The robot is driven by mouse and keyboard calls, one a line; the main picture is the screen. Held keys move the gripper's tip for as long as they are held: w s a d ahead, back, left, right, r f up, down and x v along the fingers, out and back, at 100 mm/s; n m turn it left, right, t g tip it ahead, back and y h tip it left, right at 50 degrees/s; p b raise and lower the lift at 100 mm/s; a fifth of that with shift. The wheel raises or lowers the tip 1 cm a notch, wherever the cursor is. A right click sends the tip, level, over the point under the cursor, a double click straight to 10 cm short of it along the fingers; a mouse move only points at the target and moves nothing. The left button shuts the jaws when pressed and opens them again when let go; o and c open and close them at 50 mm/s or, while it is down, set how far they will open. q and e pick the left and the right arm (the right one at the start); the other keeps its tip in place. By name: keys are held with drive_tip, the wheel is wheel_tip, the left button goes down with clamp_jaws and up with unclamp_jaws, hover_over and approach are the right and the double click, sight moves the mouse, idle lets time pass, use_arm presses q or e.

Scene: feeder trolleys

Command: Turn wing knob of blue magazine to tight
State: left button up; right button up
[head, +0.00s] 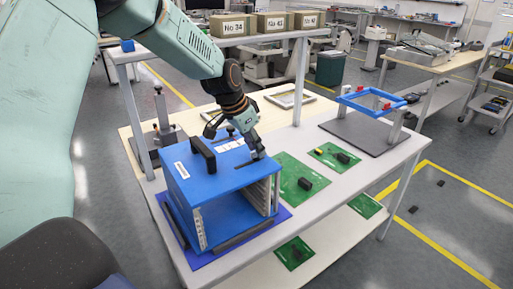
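My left arm reaches in from the upper left. My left gripper (257,154) points down at the top of the magazine, near its right back edge, at or just above the surface. My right gripper is not in view.
Green circuit boards (291,170) lie right of the magazine, and others on the lower shelf. A blue frame (371,99) stands on a grey plate at the bench's right back. A raised shelf (235,41) with labelled boxes spans the back. A metal press (161,117) stands left.

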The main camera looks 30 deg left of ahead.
use_arm(q)
drive_tip(key=shift+w+a+f, duration=0.15)
drive_tip(key=shift+w+f, duration=0.25)
drive_tip(key=shift+f, duration=0.25)
drive_tip(key=shift+s+d+r, duration=0.2)
drive_tip(key=shift+s+r, duration=0.15)
drive_tip(key=shift+s, duration=0.05)
drive_tip(key=shift+c, duration=1)
drive_tip(key=shift+w+a+f, duration=0.1)
drive_tip(key=shift+w+f, duration=0.2)
drive_tip(key=shift+w, duration=0.05)
drive_tip(key=c, duration=0.4)
drive_tip(key=shift+s+r, duration=0.15)
drive_tip(key=shift+r, duration=0.05)
clamp_jaws()
